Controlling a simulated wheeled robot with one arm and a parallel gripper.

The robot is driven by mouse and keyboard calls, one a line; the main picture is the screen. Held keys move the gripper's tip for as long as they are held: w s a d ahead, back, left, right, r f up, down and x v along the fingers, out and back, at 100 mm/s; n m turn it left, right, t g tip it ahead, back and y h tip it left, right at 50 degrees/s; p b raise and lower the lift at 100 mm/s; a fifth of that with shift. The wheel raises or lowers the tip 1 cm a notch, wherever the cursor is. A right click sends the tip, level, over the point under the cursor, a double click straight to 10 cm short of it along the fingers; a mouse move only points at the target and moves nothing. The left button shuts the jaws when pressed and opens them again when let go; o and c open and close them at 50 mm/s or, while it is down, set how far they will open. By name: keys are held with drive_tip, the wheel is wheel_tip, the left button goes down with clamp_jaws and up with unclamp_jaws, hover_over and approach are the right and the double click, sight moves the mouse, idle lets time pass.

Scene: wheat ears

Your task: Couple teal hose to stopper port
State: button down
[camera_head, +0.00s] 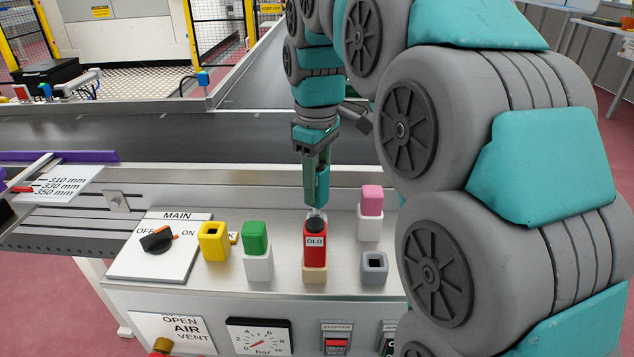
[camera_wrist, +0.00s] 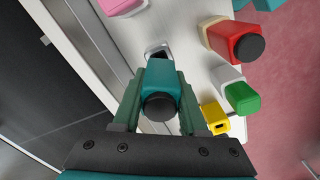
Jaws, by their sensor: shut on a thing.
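My gripper (camera_head: 317,190) points down behind the red block and is shut on the teal hose end (camera_head: 323,184). In the wrist view the teal hose end (camera_wrist: 160,85), with a round black cap, sits between both fingers (camera_wrist: 160,100). Just beyond its far end is a pale port (camera_wrist: 157,50) with a dark opening partly showing. In the head view this port (camera_head: 316,212) is mostly hidden behind the red block. The hose end looks close to the port; contact cannot be told. A STOPPER label (camera_head: 337,327) is on the front panel.
The red block marked OLD (camera_head: 315,243) stands in a tan port, close in front. Green (camera_head: 255,238) and pink (camera_head: 372,200) blocks stand in white ports. Yellow (camera_head: 213,242) and grey (camera_head: 374,268) ports are empty. A MAIN switch (camera_head: 157,240) is at left.

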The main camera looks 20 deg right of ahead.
drive_tip(key=shift+f+b, duration=0.8)
drive_tip(key=shift+f, duration=1.3)
drive_tip(key=shift+c, duration=1.8)
unclamp_jaws()
